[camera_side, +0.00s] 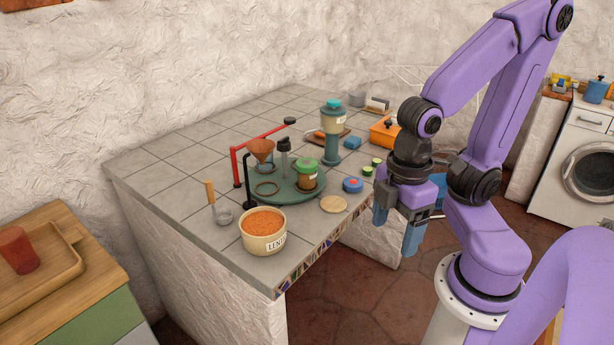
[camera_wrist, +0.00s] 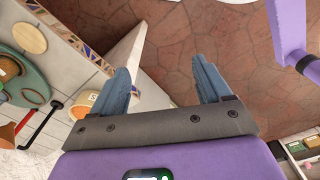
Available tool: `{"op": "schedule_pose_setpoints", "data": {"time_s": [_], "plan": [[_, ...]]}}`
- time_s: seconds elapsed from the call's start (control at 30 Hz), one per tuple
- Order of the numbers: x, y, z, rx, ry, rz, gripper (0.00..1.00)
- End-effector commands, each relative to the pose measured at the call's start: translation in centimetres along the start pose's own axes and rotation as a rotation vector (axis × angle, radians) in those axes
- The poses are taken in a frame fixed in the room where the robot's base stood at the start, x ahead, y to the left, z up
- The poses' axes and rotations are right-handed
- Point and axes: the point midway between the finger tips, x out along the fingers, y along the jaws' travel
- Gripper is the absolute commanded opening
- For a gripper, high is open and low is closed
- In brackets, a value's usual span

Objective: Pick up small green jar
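A small jar with a green lid (camera_side: 306,167) and brownish contents stands upright on a round green stand on the counter. It also shows at the left edge of the wrist view, as a green-lidded jar (camera_wrist: 9,68), partly cut off. Two smaller green-topped pieces (camera_side: 367,170) sit close together farther right on the counter; I cannot tell what they are. My gripper (camera_side: 396,230) is open and empty, pointing down beyond the counter's front edge, right of the jar and apart from it. In the wrist view the blue fingers (camera_wrist: 163,72) are spread over the floor.

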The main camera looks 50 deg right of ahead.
Motion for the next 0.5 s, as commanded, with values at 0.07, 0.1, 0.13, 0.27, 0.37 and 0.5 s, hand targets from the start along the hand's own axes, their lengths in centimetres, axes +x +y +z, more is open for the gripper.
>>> {"op": "schedule_pose_setpoints", "data": {"time_s": [0.07,0.1,0.13,0.27,0.37,0.5], "plan": [[0.0,0.0,0.0,0.0,0.0,0.0,0.92],[0.0,0.0,0.0,0.0,0.0,0.0,0.92],[0.0,0.0,0.0,0.0,0.0,0.0,0.92],[0.0,0.0,0.0,0.0,0.0,0.0,0.92],[0.2,0.2,0.1,-0.003,-0.018,0.009,0.92],[1.5,1.8,0.8,-0.033,-0.135,0.073,0.92]]}}
